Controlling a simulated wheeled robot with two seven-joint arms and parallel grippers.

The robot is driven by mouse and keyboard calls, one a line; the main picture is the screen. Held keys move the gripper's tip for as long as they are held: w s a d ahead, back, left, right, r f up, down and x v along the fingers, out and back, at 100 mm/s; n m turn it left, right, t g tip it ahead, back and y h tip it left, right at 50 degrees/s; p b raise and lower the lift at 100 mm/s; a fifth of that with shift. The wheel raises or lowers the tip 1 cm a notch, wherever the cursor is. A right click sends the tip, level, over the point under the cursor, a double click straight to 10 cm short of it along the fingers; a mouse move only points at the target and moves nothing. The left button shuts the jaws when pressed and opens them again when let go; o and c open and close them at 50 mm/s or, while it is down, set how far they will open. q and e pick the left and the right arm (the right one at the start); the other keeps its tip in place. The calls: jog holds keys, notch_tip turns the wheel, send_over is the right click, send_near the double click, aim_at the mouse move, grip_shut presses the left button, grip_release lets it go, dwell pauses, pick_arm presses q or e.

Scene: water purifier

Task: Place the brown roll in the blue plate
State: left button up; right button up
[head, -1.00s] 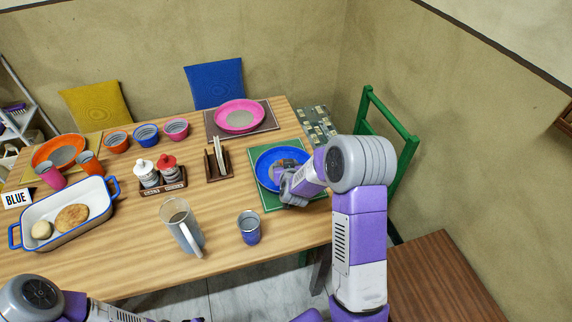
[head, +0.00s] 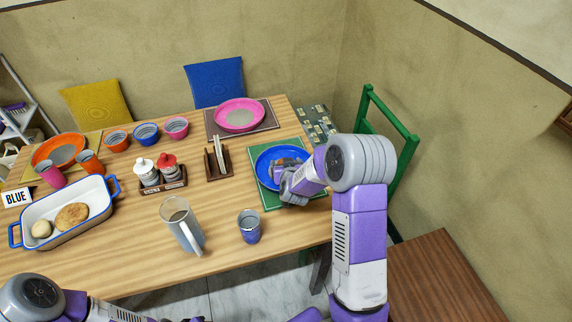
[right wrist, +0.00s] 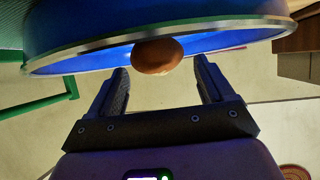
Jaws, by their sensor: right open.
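The blue plate (head: 264,164) lies on a green mat on the right part of the table. My right gripper (head: 284,164) is over the plate, its fingers apart. In the right wrist view, the plate's blue side and rim (right wrist: 70,40) fill the top. The brown roll (right wrist: 157,54) shows at the rim, between and just beyond the open fingers (right wrist: 161,68). No finger visibly touches the roll. In the head view my gripper hides the roll. My left arm shows at the lower left, but its gripper is out of view.
A blue-rimmed baking dish (head: 96,213) holds a small bun (head: 41,229) and a flat bread (head: 72,217). A pitcher (head: 187,232), a blue cup (head: 249,228), a napkin holder (head: 217,165) and a shaker rack (head: 163,187) stand left of the plate. A pink plate (head: 240,104) is behind.

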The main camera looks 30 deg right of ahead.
notch_tip(320, 180, up, 7)
jog(key=p, duration=0.5)
jog(key=shift+r, duration=0.1)
